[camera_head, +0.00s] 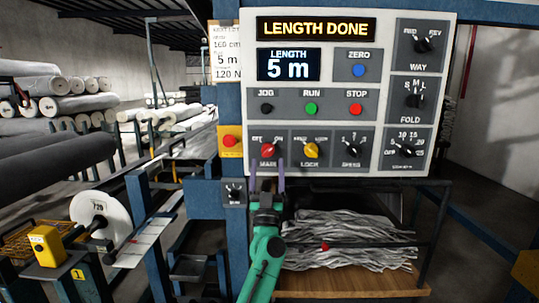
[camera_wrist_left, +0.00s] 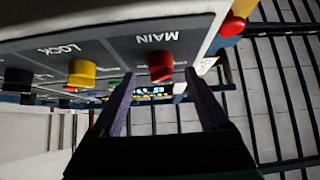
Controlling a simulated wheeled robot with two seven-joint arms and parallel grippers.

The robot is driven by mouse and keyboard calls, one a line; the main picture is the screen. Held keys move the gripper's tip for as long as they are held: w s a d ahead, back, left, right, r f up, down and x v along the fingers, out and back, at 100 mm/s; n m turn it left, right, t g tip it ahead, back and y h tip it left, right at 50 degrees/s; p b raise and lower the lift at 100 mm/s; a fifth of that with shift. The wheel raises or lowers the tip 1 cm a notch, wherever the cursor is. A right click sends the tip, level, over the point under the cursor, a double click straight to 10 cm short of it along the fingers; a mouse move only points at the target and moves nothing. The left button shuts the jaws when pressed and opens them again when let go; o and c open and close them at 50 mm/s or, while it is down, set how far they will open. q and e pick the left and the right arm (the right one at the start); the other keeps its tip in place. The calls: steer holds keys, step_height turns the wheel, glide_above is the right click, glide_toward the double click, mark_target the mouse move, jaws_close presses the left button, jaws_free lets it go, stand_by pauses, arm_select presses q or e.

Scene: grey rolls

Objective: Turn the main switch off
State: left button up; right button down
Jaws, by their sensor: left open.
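The main switch is a red rotary knob (camera_head: 267,150) at the lower left of the white control panel (camera_head: 385,60), labelled MAIN below, with OFF at its upper left and ON at its upper right. Its pointer appears to lean toward ON. My left gripper (camera_head: 267,170) is open and empty, its two purple fingers pointing up at the knob from below. In the left wrist view the red knob (camera_wrist_left: 160,66) shows between the fingertips (camera_wrist_left: 160,80); contact cannot be made out. My right gripper is not in view.
A yellow LOCK knob (camera_head: 311,150) sits right of the main switch. A red button on a yellow box (camera_head: 230,141) sits close on its left. JOG, RUN and STOP buttons (camera_head: 356,109) are above. Grey fabric (camera_head: 340,240) lies below the panel. The display (camera_head: 316,29) reads LENGTH DONE.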

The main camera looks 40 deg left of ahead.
mark_target(268, 155)
arm_select(q)
steer(key=x, duration=0.3)
steer(key=shift+w+a, duration=0.1)
steer(key=shift+a, duration=0.05)
steer(key=shift+c, duration=1.2)
jaws_close()
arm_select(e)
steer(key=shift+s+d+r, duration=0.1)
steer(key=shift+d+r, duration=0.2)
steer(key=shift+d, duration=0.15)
